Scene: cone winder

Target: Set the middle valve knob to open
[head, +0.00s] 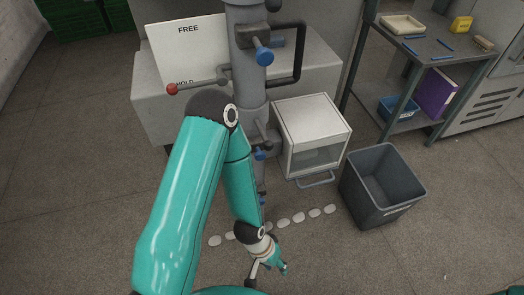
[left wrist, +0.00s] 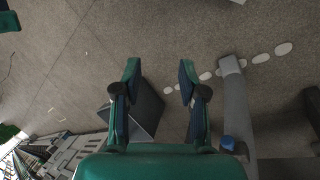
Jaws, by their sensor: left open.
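A grey vertical pipe (head: 250,60) carries several blue-tipped valve knobs. The upper blue knob (head: 264,56) sits near the pipe's top. The middle blue knob (head: 260,154) is lower, partly hidden beside my left arm; its setting cannot be told. A smaller blue tip (head: 262,200) shows below it. My left gripper (head: 268,270) is low near the floor, below and apart from the knobs. In the left wrist view it is open (left wrist: 159,80) with nothing between its fingers; the grey pipe (left wrist: 236,105) and a blue knob (left wrist: 227,143) are right of it.
A sign reading FREE and HOLD (head: 188,50) stands behind a red-tipped lever (head: 172,89). A white box with a window (head: 312,125) and a grey bin (head: 380,190) stand right of the pipe. Pale discs (head: 284,223) line the floor. A shelf unit (head: 430,60) is at the right.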

